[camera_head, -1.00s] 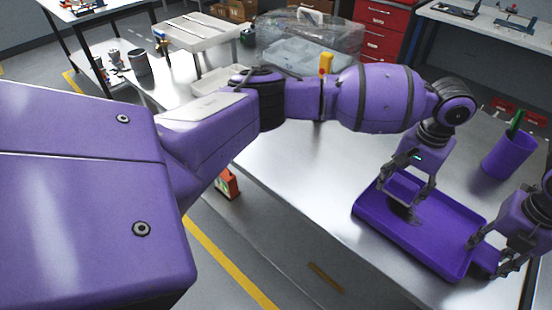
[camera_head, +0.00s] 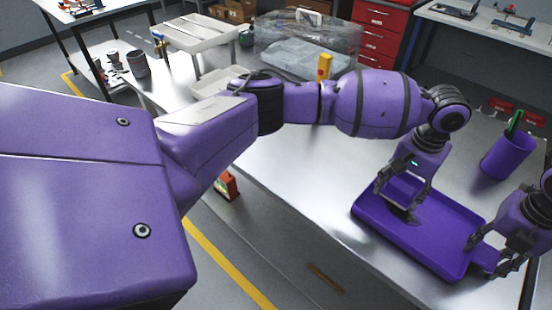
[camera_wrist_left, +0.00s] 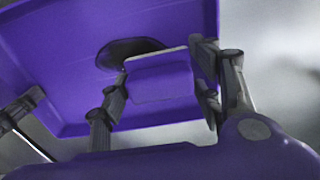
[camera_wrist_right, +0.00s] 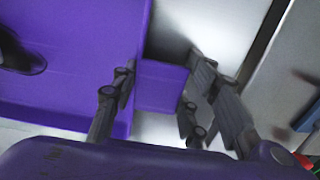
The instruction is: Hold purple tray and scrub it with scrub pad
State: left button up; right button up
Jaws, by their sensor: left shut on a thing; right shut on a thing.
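The purple tray (camera_head: 440,235) lies on the metal table, with a raised rim around it. It also shows in the left wrist view (camera_wrist_left: 60,60) and the right wrist view (camera_wrist_right: 70,40). My left gripper (camera_head: 407,205) is over the tray's far-left part, shut on the scrub pad. The pad shows as a dark rounded base (camera_wrist_left: 125,50) at the tray floor, with a purple block between my fingers, which hide part of it. My right gripper (camera_head: 482,248) is shut on the flat purple tab (camera_wrist_right: 160,85) at the tray's right end.
A purple cup (camera_head: 508,155) with a green item stands behind the tray to the right. A yellow object (camera_head: 325,66) and a clear box (camera_head: 305,45) stand farther back. The table left of the tray is clear.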

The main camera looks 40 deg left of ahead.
pick_arm(q)
jog(key=shift+f, duration=0.7)
